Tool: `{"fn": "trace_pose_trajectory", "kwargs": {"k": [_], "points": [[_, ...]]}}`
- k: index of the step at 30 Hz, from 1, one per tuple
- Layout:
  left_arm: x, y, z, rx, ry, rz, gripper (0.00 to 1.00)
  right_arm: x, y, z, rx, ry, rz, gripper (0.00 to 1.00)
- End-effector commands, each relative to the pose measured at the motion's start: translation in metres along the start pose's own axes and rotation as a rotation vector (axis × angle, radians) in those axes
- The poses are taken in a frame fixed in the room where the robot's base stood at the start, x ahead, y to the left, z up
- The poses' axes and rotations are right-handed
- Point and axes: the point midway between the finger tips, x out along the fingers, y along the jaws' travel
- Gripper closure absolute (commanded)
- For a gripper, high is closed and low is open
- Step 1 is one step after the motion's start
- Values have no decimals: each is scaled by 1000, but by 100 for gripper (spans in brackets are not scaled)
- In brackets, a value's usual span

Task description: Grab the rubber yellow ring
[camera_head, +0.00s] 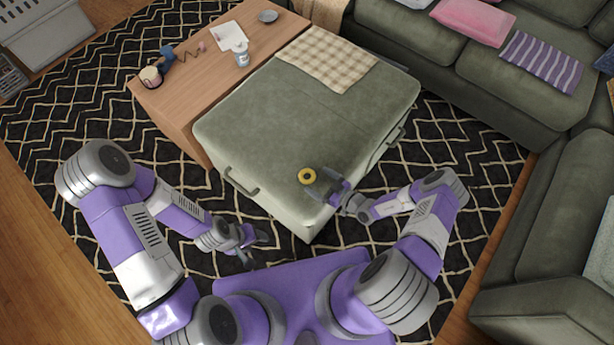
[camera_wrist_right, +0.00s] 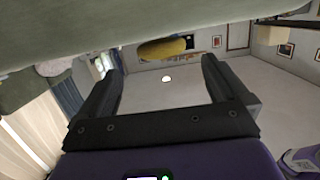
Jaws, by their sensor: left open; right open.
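The yellow ring (camera_head: 307,176) lies flat on the green ottoman (camera_head: 285,120), close to its front corner. My right gripper (camera_head: 322,186) is over that corner, just to the right of and in front of the ring, with its jaws apart and nothing between them. In the right wrist view the ring (camera_wrist_right: 165,48) shows ahead of the open fingers (camera_wrist_right: 160,75), resting on the green surface that fills the top of that view. My left gripper (camera_head: 256,245) is open and empty, low over the rug, well to the left of the ring.
A wooden table (camera_head: 190,95) stands against the ottoman's left side, with a bottle (camera_head: 242,54), a paper (camera_head: 230,37) and small items. A checkered cloth (camera_head: 328,58) lies on the ottoman's far end. A green sofa (camera_head: 500,75) borders the right. Most of the ottoman top is clear.

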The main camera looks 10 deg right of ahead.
Motion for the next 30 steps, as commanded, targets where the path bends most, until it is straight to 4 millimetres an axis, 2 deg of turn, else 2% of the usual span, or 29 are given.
{"fn": "trace_pose_trajectory", "kwargs": {"k": [1, 6, 15, 17, 26, 27, 30], "points": [[5, -2, 0, 0, 0, 0, 42, 10, -3, 4, -1, 3, -4, 0], [10, -4, 0, 0, 0, 0, 42, 32, -4, 4, -3, 1, -3, 0], [10, -4, 0, 0, 0, 0, 42, 38, -4, 3, -2, 0, -3, 0], [10, -4, 0, 0, 0, 0, 42, 38, -4, 3, -2, 0, -3, 8], [10, -4, 0, 0, 0, 0, 42, 37, -4, 3, -3, 0, -3, 54], [10, -4, 0, 0, 0, 0, 42, 37, -4, 3, -3, 1, -3, 57], [10, -4, 0, 0, 0, 0, 42, 37, -4, 3, -3, 1, -3, 57]]}}
